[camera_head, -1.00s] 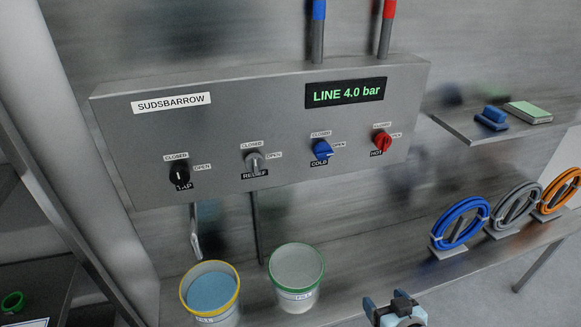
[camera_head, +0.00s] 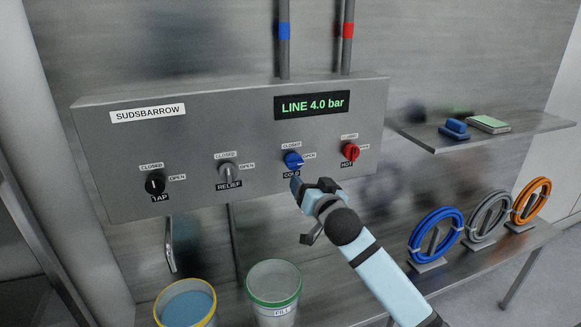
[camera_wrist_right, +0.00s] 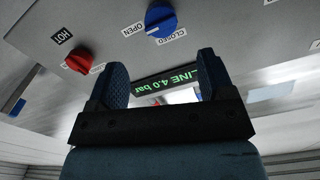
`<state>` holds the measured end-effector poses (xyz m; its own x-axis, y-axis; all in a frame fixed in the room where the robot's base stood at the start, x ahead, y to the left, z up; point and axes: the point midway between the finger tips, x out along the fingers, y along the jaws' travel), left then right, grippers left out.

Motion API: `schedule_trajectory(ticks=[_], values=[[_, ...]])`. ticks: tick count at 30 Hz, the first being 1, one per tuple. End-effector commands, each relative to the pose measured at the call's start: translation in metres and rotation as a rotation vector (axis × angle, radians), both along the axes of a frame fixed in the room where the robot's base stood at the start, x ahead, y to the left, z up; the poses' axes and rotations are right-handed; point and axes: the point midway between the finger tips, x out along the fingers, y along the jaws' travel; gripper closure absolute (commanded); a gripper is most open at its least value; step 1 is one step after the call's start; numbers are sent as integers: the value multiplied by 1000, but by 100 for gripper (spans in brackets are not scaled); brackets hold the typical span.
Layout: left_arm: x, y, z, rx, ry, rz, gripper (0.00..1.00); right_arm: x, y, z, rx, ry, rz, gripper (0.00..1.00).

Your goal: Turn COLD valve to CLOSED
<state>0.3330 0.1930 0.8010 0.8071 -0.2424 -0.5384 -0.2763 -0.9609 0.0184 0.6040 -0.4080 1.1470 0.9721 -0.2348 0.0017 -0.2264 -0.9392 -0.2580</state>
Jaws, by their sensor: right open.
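The blue COLD valve knob (camera_head: 293,160) is on the grey panel, between CLOSED above it and OPEN to its right. Its white mark appears to point toward OPEN. The knob also shows at the top of the right wrist view (camera_wrist_right: 160,18), its white mark on the OPEN side. My right gripper (camera_head: 313,184) is just below and right of the knob, partly over the COLD label. In the right wrist view its two fingers (camera_wrist_right: 163,78) are apart with nothing between them, and the knob lies beyond their tips. My left gripper is not in view.
The red HOT knob (camera_head: 350,152) is close on the right; the RELIEF (camera_head: 228,172) and TAP (camera_head: 155,184) knobs are left. The display (camera_head: 312,104) reads LINE 4.0 bar. Buckets (camera_head: 274,270) stand below. A shelf (camera_head: 480,140) and coiled hoses (camera_head: 436,235) are at right.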

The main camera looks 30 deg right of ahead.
Motion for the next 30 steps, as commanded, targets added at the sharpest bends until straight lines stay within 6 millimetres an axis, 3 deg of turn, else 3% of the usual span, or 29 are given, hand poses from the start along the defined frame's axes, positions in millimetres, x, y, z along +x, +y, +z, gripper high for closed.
schedule_trajectory(ticks=[9,15,28,30], values=[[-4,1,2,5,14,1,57,67,-16,2,-2,0,0,25],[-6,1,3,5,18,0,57,93,-22,1,0,0,0,25],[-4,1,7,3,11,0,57,102,-24,-1,-1,1,0,25],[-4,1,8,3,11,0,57,102,-24,-1,-1,1,0,41]])
